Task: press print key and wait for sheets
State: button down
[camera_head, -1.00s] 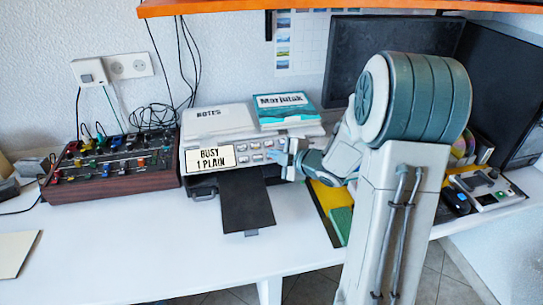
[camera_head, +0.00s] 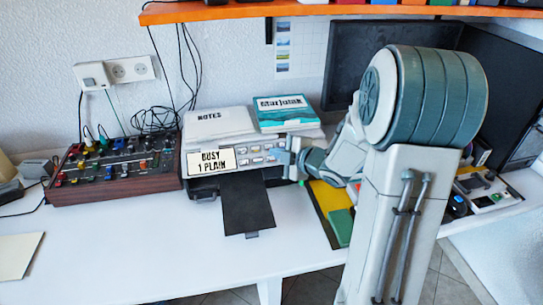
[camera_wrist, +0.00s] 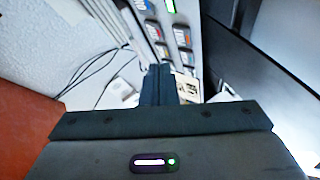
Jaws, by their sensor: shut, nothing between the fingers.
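The printer (camera_head: 235,182) stands on the white desk, and its display (camera_head: 211,161) reads "BUSY 1 PLAIN". Small keys (camera_head: 249,155) sit to the right of the display. The black output tray (camera_head: 247,203) sticks out in front with no sheet visible on it. My gripper (camera_head: 283,157) is at the right end of the key panel; my wrist hides part of that end. In the wrist view the dark fingers (camera_wrist: 158,82) are shut and empty, below the rows of keys (camera_wrist: 182,38). A green light (camera_wrist: 170,6) glows on the panel. Contact with a key cannot be told.
A notes pad (camera_head: 218,122) and a blue book (camera_head: 284,112) lie on top of the printer. A wood-sided knob console (camera_head: 115,170) stands at left, with cables behind. An orange shelf (camera_head: 230,12) hangs above.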

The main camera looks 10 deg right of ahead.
jog(key=shift+s+r+p, duration=0.35)
jog(key=shift+s+r, duration=0.05)
jog(key=shift+r, duration=0.25)
jog(key=shift+s+r+p, duration=0.35)
jog(key=shift+r, duration=0.25)
jog(key=s+d+r+m+g+h+p, duration=0.2)
jog(key=s+d+r+m+h+p, duration=0.25)
jog(key=s+r+m+h, duration=0.4)
jog(key=s+a+m+g+p, duration=0.1)
jog(key=s+a+m+g, duration=0.1)
jog(key=s+m, duration=0.3)
jog(key=s+a+r+m+g+y+p, duration=0.1)
jog(key=s+a+m+g, duration=0.2)
jog(key=s, duration=0.9)
jog(key=m+g, duration=0.2)
jog(key=m, duration=0.1)
jog(key=shift+a+r, duration=0.15)
jog(key=shift+a, duration=0.1)
dwell(0.5)
